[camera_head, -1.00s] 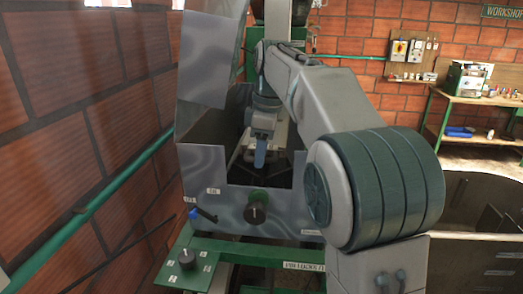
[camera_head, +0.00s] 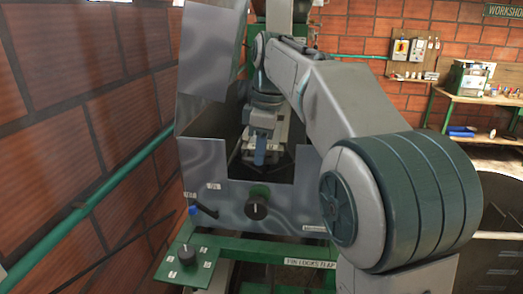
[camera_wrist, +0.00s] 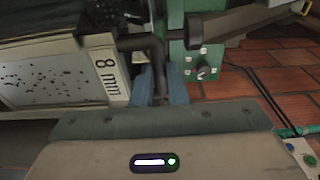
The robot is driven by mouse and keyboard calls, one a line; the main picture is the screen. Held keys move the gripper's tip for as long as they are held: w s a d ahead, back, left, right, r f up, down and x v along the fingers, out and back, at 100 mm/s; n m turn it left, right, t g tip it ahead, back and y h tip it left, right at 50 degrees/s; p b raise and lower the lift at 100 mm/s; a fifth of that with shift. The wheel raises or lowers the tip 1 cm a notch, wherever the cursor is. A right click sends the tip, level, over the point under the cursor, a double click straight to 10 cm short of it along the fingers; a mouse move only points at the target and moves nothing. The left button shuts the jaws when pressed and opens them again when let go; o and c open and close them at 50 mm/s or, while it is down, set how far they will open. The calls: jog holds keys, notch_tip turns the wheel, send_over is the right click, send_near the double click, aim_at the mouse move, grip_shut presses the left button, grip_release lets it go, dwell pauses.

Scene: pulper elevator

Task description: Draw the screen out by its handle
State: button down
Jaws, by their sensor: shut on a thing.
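The screen (camera_wrist: 50,75) shows in the wrist view as a pale-framed plate with dark holes, its frame labelled "8 mm". Its dark bent handle (camera_wrist: 158,62) runs down between the two blue fingers of my gripper (camera_wrist: 160,88). My gripper is shut on the handle. In the head view my gripper (camera_head: 260,152) is inside the open trough of the metal machine (camera_head: 225,205), just behind its front notch. There the handle is hidden by my gripper, and the screen is mostly hidden by my gripper and the housing.
A black knob (camera_head: 257,207) and a blue-tipped lever (camera_head: 195,211) stick out of the machine's front. A green ledge with a second knob (camera_head: 187,255) lies below. A brick wall (camera_head: 70,130) with a green pipe stands close on the left.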

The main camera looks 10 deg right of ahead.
jog(key=shift+s+a+b, duration=0.2)
jog(key=shift+s+b, duration=0.1)
jog(key=shift+s, duration=0.45)
jog(key=shift+s+a+b, duration=0.2)
jog(key=shift+s+b, duration=0.1)
jog(key=shift+s, duration=0.55)
jog(key=s, duration=0.2)
jog(key=s+a+b, duration=0.1)
jog(key=s+b, duration=0.1)
jog(key=s, duration=0.1)
jog(key=shift+s+a, duration=0.25)
jog(key=shift+s, duration=0.05)
jog(key=c, duration=1.4)
grip_release()
jog(key=shift+o, duration=0.2)
